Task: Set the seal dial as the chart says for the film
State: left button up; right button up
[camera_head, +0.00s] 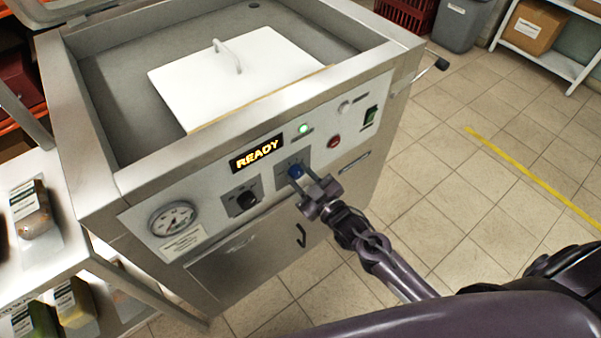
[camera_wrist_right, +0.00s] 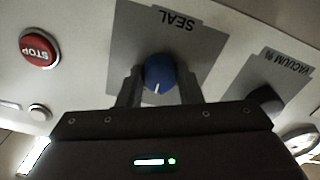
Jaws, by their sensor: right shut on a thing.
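The seal dial is a blue knob (camera_wrist_right: 160,74) with a pale pointer line, on a grey plate lettered SEAL (camera_wrist_right: 178,22) in the right wrist view. My right gripper (camera_wrist_right: 160,90) is shut on the knob, one finger on each side. In the head view the blue knob (camera_head: 296,171) shows at the tip of my right gripper (camera_head: 313,187). The setting marks around the knob cannot be read. A small label (camera_head: 182,243) under the gauge is too small to read. My left gripper is not in view.
The machine's display (camera_head: 257,153) reads READY. A black vacuum knob (camera_head: 246,200) sits left of the seal dial, and a red stop button (camera_head: 334,141) sits right. A white plate (camera_head: 235,75) with a handle lies in the chamber. Shelves with packed goods stand at left.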

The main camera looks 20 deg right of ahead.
jog(key=m+p, duration=0.2)
jog(key=m, duration=0.5)
jog(key=m+p, duration=0.2)
jog(key=m, duration=0.4)
jog(key=shift+s+f+m, duration=0.1)
jog(key=shift+m, duration=0.2)
dwell(0.4)
jog(key=o, duration=1)
jog(key=v, duration=0.7)
jog(key=shift+s+d, duration=0.15)
jog(key=shift+s, duration=0.15)
